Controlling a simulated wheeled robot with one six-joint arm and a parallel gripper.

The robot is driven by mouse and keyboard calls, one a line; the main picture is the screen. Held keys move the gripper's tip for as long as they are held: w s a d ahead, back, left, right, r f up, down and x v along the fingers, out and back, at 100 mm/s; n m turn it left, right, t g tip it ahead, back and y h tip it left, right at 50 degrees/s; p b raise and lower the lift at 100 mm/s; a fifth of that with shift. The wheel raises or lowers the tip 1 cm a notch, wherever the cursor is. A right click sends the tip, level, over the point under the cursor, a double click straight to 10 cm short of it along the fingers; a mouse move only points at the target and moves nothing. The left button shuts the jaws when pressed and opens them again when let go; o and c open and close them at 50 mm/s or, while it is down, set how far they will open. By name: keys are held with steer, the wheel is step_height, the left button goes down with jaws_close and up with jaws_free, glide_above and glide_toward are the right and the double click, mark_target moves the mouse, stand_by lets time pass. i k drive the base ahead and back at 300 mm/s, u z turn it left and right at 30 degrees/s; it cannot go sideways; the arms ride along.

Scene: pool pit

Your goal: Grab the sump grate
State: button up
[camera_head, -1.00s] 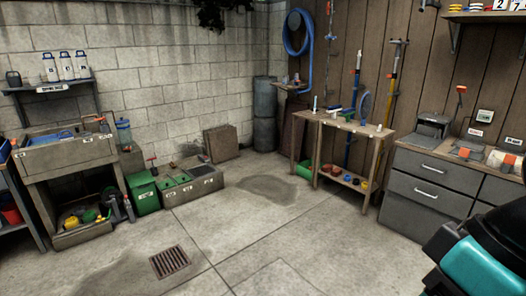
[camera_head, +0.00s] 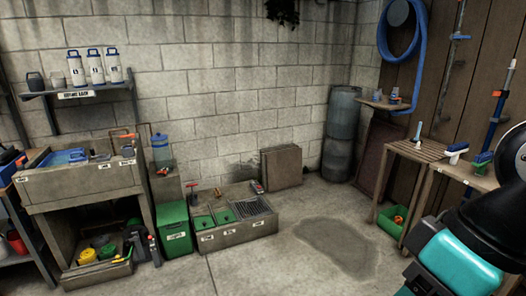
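A grey slatted grate (camera_head: 252,207) lies at the right end of the top of a low concrete box (camera_head: 238,232) against the block wall. Two green panels (camera_head: 212,217) lie to its left on the same box. Small white labels are on the box front, too small to read. A small red and dark item (camera_head: 257,186) is at the back edge of the box, behind the grate. I cannot tell for sure that this grate is the sump grate. Part of my arm shows at the right edge; my gripper is out of view.
A green bin (camera_head: 174,233) stands left of the box. A sink bench (camera_head: 80,178) is at the left. A wooden bench (camera_head: 420,153) is at the right. The floor in front is open, with a damp patch (camera_head: 337,247).

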mark_target(251, 204)
steer(key=u, duration=0.25)
steer(key=i, duration=2.15)
steer(key=u, duration=0.45)
steer(key=i, duration=1.8)
steer(key=u, duration=0.1)
